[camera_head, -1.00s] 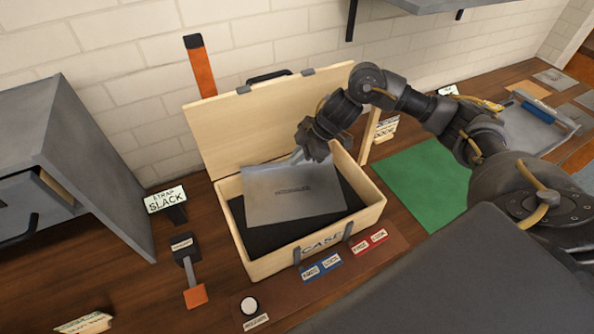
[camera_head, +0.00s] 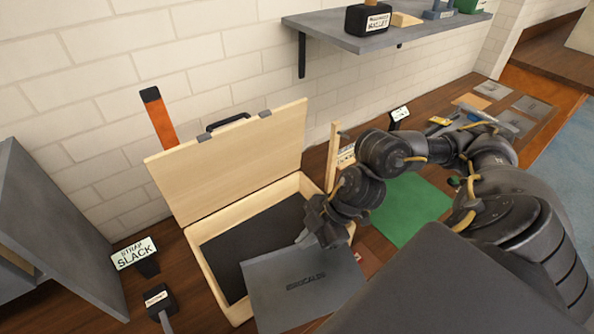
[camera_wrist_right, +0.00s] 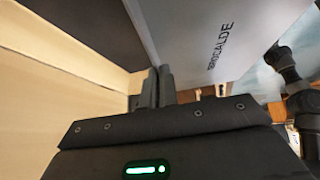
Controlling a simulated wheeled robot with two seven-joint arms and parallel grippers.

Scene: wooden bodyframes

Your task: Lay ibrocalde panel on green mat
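The grey ibrocalde panel (camera_head: 300,287) is held over the front right part of the open wooden case (camera_head: 208,272). My right gripper (camera_head: 308,238) is shut on the panel's back edge. In the right wrist view the fingers (camera_wrist_right: 157,85) pinch the panel (camera_wrist_right: 195,45), whose printed name shows. The green mat (camera_head: 412,208) lies on the bench to the right of the case, partly hidden by my right arm. My left gripper is out of view.
The case lid (camera_head: 235,155) stands open against the wall. A wooden post (camera_head: 333,157) stands between case and mat. A strap slack sign (camera_head: 134,253) is left of the case. A grey shelf (camera_head: 380,36) hangs above.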

